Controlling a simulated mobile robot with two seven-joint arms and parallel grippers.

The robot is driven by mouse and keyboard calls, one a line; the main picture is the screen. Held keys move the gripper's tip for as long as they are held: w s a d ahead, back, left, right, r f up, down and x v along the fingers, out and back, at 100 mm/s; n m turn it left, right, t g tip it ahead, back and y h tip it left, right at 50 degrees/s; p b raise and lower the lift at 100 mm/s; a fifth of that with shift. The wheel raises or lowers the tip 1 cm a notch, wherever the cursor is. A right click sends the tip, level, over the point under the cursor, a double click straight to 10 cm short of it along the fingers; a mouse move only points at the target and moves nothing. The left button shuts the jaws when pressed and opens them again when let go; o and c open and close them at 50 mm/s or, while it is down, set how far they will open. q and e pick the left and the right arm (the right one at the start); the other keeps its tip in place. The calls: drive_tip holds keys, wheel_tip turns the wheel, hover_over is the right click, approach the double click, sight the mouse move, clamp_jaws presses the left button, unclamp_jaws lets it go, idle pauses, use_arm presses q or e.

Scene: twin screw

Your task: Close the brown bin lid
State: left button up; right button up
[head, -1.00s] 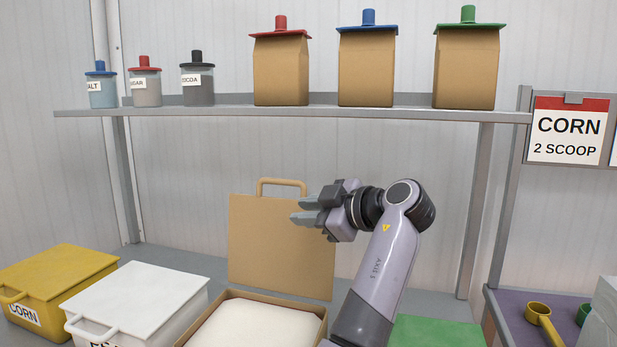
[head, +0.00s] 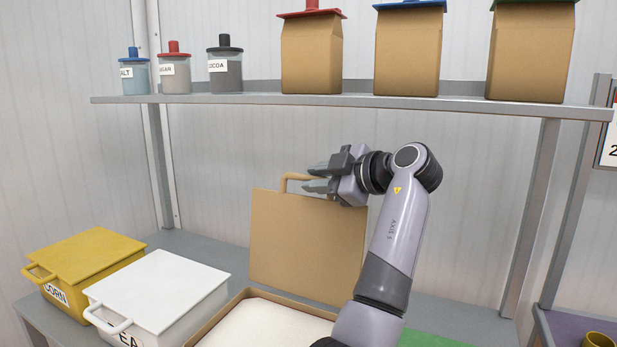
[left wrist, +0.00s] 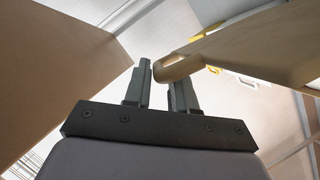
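The brown bin (head: 222,316) stands at the bottom centre of the head view, filled with pale contents. Its flat brown lid (head: 305,240) stands open and upright at the back, with a loop handle (head: 286,181) on its top edge. My left gripper (head: 316,177) is at the handle's right part, its two fingers apart. In the left wrist view the rounded handle (left wrist: 178,66) shows at the fingertips, over the right finger. I cannot tell whether they touch. The lower front of the bin is cut off and my left arm covers its right side. My right gripper is not in view.
A white bin (head: 165,285) and a yellow bin (head: 88,255), both lidded, stand to the left. A green surface (head: 435,340) shows at lower right. A shelf (head: 400,102) with jars and paper bags runs above the gripper. A large brown surface (left wrist: 60,65) fills the wrist view's left.

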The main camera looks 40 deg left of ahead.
use_arm(q)
drive_tip(key=shift+x, duration=1.4)
clamp_jaws()
